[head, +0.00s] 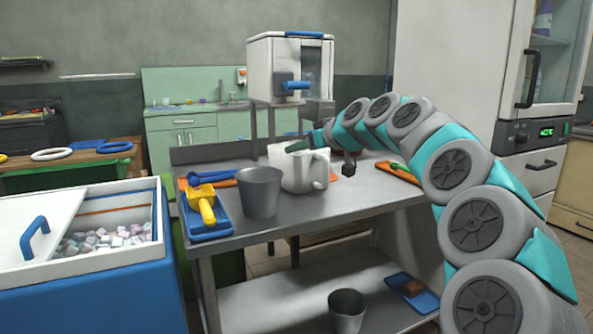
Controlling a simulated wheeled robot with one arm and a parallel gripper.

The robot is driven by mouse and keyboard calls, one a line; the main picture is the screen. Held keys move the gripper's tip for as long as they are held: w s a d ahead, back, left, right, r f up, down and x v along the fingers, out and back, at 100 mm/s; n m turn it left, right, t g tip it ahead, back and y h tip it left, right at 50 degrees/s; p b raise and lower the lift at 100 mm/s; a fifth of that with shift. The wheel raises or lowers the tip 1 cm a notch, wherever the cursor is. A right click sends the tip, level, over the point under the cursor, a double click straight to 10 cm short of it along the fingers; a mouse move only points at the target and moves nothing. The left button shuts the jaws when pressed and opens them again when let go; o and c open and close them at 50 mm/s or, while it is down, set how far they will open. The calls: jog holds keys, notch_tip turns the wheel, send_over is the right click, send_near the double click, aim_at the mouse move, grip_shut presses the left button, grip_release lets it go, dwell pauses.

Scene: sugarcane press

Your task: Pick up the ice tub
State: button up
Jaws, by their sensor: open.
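A grey tapered tub (260,193) stands upright on the steel table, beside a blue tray. A white handled container (303,172) stands just right of and behind it. A similar grey tub (346,312) stands on the lower shelf. The frame does not settle which of these is the ice tub. My gripper (299,146) is open at the rim of the white container, its teal finger over the near top edge. I cannot tell whether it touches the rim, and the other finger is not clearly seen.
A blue chest (95,315) of ice cubes (108,238) with a white lid (35,226) stands left. A blue tray (209,226) holds a yellow scoop (206,209). A white machine (291,70) stands behind. A tall cabinet (535,110) is at right. The table's front right is clear.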

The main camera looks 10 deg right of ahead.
aim_at(284, 154)
jog(key=x, duration=0.2)
jog(key=p+x, duration=0.1)
jog(key=x, duration=0.4)
jog(key=shift+a+f, duration=0.2)
jog(key=shift+f, duration=0.15)
jog(key=shift+s, duration=0.1)
grip_shut()
dwell(1.0)
